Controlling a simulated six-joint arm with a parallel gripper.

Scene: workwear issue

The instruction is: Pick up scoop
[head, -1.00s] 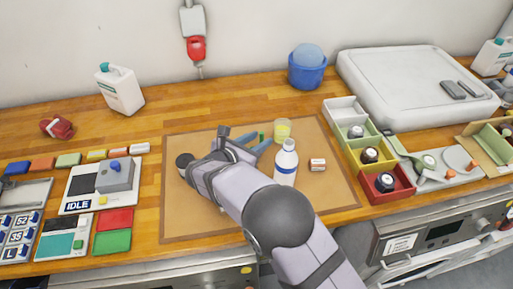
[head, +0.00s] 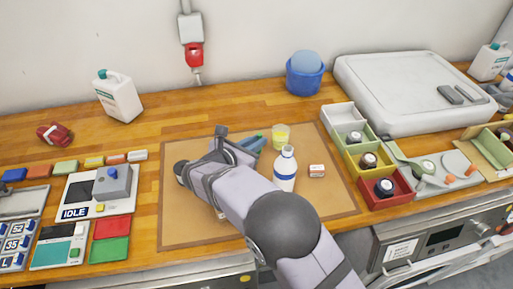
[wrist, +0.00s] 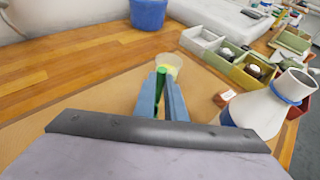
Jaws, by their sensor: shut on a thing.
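A green handle (wrist: 161,80), which I take to be the scoop's, stands between the two blue fingers of my gripper (wrist: 161,100) in the wrist view. The gripper is shut on it. Just beyond the fingertips is a pale yellow, cup-like piece (wrist: 180,66). I cannot tell whether it is the scoop's bowl or a separate cup. It also shows in the head view (head: 281,136), close to the fingertips (head: 258,142), over the brown mat. My arm and fingers hide most of the handle in the head view.
A white bottle with a blue band (head: 285,172) stands close to the right of my gripper. A small white-and-orange box (head: 317,171) is right of it. Coloured bins (head: 400,196) stand farther right, a blue bucket (head: 304,80) behind. The mat's left side is fairly clear.

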